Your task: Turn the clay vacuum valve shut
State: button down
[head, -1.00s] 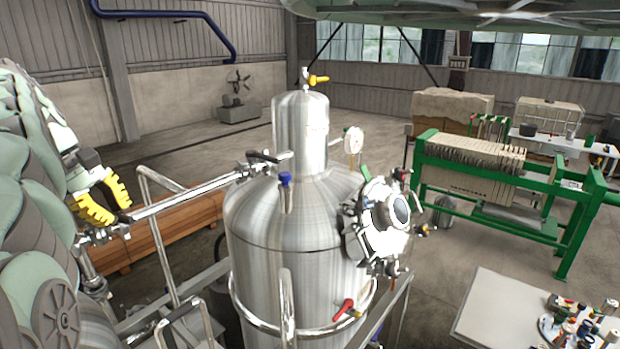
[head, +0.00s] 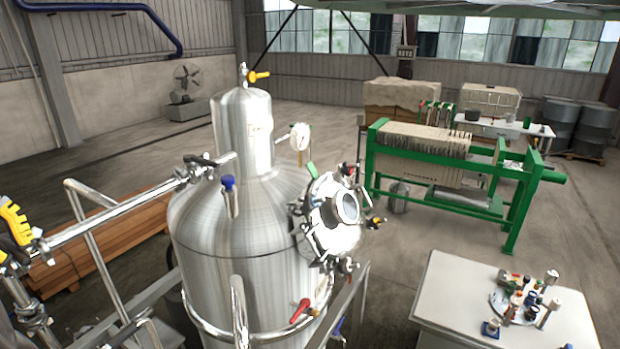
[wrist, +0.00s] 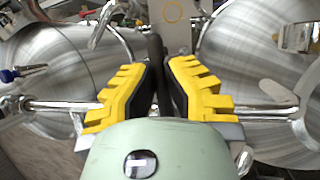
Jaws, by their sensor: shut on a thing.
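In the wrist view my gripper (wrist: 158,85), with yellow, black-padded fingers, is shut on a dark upright lever handle (wrist: 155,50). This appears to be the handle of the clay vacuum valve; no label is readable. The handle stands at a steel pipe (wrist: 60,106) running across between two steel tanks. The valve body is hidden by the fingers and my wrist. In the head view my gripper (head: 14,228) is only partly visible at the left edge, by the left end of the same pipe (head: 110,212). The held handle cannot be made out there.
A tall steel tank (head: 235,225) stands in front, with a black-handled valve (head: 205,160), a blue-handled one (head: 228,184) and a red-handled one (head: 300,310). Steel rails (head: 105,260) stand left of it. A white table (head: 450,290) is at lower right.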

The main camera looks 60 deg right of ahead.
jog(key=shift+a+f, duration=0.15)
jog(key=shift+a, duration=0.15)
dwell(0.5)
jog(key=c, duration=1.3)
grip_release()
jog(key=shift+f, duration=0.1)
jog(key=o, duration=0.4)
jog(key=shift+m, duration=0.3)
jog(key=shift+c, duration=0.2)
jog(key=shift+d, duration=0.15)
